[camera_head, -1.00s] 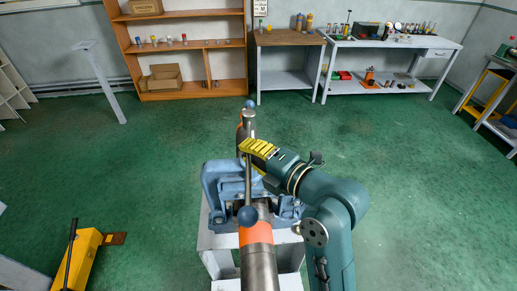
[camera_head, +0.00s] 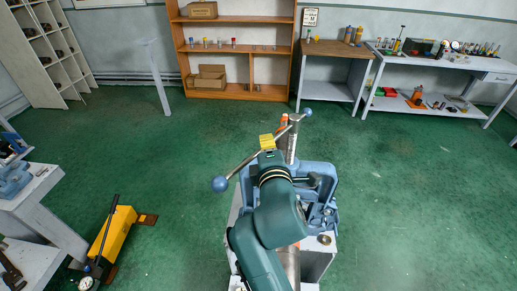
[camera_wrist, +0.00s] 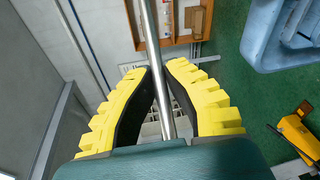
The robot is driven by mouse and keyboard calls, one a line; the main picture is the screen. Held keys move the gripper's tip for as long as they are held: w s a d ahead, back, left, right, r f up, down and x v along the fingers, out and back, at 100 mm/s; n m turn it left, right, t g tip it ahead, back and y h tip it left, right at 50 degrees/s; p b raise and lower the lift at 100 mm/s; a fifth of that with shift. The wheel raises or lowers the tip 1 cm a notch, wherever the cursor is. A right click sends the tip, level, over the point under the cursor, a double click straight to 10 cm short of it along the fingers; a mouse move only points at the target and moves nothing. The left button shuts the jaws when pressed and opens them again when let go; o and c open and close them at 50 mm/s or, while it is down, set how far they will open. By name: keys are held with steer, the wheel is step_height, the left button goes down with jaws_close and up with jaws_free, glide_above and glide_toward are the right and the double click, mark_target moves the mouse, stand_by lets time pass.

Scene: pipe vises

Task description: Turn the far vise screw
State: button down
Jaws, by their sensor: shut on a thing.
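The vise's turning bar (camera_head: 240,168) lies diagonally above the vise, with a blue ball at each end. One ball (camera_head: 219,183) is at the near left, the other (camera_head: 308,112) at the far right. The metal screw top (camera_head: 293,118) stands beside the far ball. My gripper (camera_head: 267,141) has yellow ribbed fingers and is shut on the bar, left of the screw. In the wrist view the bar (camera_wrist: 152,40) runs between the fingers of my gripper (camera_wrist: 158,76). The blue vise body (camera_head: 318,178) is partly hidden by my arm.
The vise sits on a pale stand (camera_head: 318,262) with a grey pipe (camera_head: 292,262) toward me. A yellow tool (camera_head: 112,235) is on the floor at left, near a grey bench (camera_head: 40,185). Shelves (camera_head: 238,92) and tables stand far back. Green floor is open around the vise.

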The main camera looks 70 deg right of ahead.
steer(key=shift+w, duration=0.1)
steer(key=c, duration=1.1)
jaws_free()
steer(key=shift+d, duration=0.1)
steer(key=v, duration=1.2)
